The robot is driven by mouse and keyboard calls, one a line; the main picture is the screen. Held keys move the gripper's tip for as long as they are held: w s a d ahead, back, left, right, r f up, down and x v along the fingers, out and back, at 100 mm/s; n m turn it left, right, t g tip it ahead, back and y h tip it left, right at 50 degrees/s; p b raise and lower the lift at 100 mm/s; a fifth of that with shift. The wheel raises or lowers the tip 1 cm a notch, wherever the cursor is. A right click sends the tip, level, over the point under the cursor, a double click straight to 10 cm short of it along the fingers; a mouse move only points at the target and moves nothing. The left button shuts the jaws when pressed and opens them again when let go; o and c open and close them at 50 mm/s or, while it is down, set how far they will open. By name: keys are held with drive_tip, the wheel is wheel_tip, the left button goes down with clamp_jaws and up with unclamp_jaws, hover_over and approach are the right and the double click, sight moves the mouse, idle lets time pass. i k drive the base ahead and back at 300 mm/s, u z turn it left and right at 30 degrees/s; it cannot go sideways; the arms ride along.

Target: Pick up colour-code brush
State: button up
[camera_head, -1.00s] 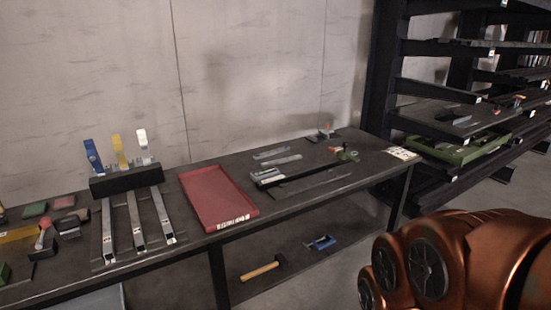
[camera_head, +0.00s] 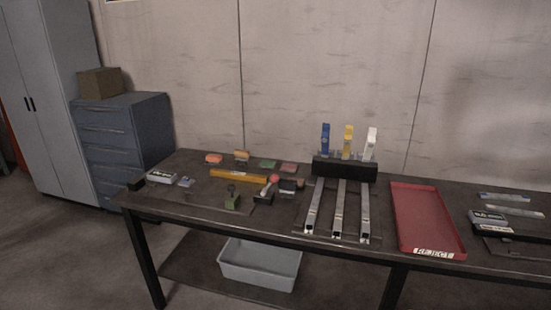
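I cannot tell for sure which thing is the colour-code brush. On the left half of the dark table lie small brush-like pieces: an orange one (camera_head: 213,158), a tan one (camera_head: 241,155), a green one (camera_head: 268,163) and a pink one (camera_head: 289,168). Blue (camera_head: 325,140), yellow (camera_head: 348,141) and white (camera_head: 371,143) upright pieces stand in a black block (camera_head: 344,168) behind three metal channels (camera_head: 339,209). My gripper is not in view.
The dark table (camera_head: 190,221) runs across the view. A red REJECT tray (camera_head: 427,248) lies right of the channels. A yellow bar (camera_head: 238,176) lies among the small tools. A grey bin (camera_head: 259,265) stands below. A blue drawer cabinet (camera_head: 125,140) stands at left.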

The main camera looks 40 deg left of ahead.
sight(242, 157)
drive_tip(key=u, duration=1.85)
drive_tip(key=i, duration=1)
drive_tip(key=u, duration=0.45)
drive_tip(key=i, duration=1.6)
drive_tip(key=u, duration=0.2)
